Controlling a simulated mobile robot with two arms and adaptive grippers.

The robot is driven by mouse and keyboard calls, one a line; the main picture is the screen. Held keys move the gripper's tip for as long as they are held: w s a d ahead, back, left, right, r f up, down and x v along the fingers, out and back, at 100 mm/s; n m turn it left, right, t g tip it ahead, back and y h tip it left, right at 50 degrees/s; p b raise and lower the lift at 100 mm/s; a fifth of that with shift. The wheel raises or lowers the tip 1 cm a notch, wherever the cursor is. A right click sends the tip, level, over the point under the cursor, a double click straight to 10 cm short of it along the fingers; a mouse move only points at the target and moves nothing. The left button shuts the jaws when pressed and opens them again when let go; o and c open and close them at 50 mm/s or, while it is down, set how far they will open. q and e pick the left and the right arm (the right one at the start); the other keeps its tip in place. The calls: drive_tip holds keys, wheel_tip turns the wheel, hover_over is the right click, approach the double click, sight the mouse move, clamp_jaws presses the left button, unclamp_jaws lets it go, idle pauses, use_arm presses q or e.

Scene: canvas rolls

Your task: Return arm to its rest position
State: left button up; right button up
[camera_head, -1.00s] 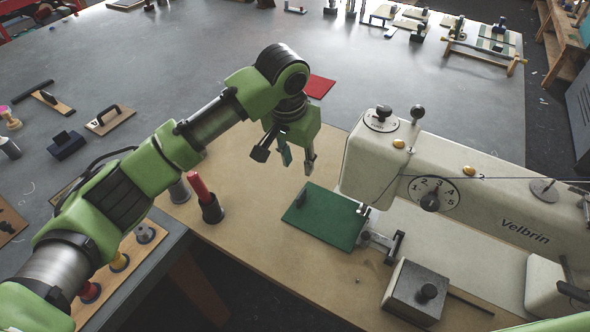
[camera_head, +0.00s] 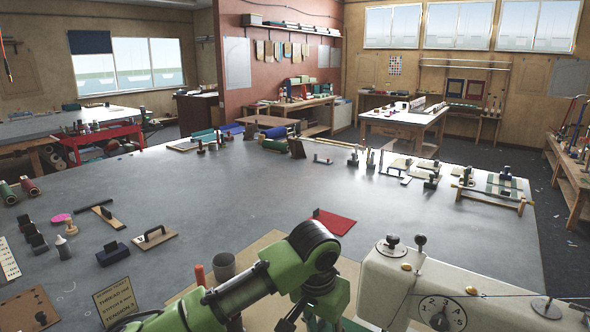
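My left arm, green with dark joints, comes in at the bottom centre from the left. Its gripper (camera_head: 309,324) hangs down at the bottom edge beside the sewing machine, and its fingertips are cut off by the frame. I see nothing held in the part that shows. The cream sewing machine (camera_head: 400,291), with its numbered dial, stands to the right of the gripper. My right arm and gripper are not in view.
Small tools lie at the left. Several fixtures stand along the far right edge. The table's middle is clear.

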use_arm(q)
drive_tip(key=s+a+f+n+h, duration=0.15)
drive_tip(key=s+f+h, duration=0.25)
drive_tip(key=s+f, duration=0.8)
drive_tip(key=s+a+f+n+t+y, duration=0.1)
drive_tip(key=s+a+f+n+y, duration=0.15)
drive_tip(key=s+a, duration=0.85)
drive_tip(key=s+a+f+n+t+y, duration=0.1)
drive_tip(key=s+a+f+y, duration=0.35)
drive_tip(key=a, duration=0.95)
wheel_tip(320, 180, down, 26)
drive_tip(key=s+g+h+b, duration=0.2)
drive_tip(key=s, duration=0.1)
drive_tip(key=s+a+f+b, duration=0.2)
drive_tip(key=s+a+f, duration=0.1)
drive_tip(key=s+f, duration=1.4)
wheel_tip(320, 180, down, 2)
drive_tip(key=shift+f+g, duration=0.25)
drive_tip(key=shift+g, duration=0.15)
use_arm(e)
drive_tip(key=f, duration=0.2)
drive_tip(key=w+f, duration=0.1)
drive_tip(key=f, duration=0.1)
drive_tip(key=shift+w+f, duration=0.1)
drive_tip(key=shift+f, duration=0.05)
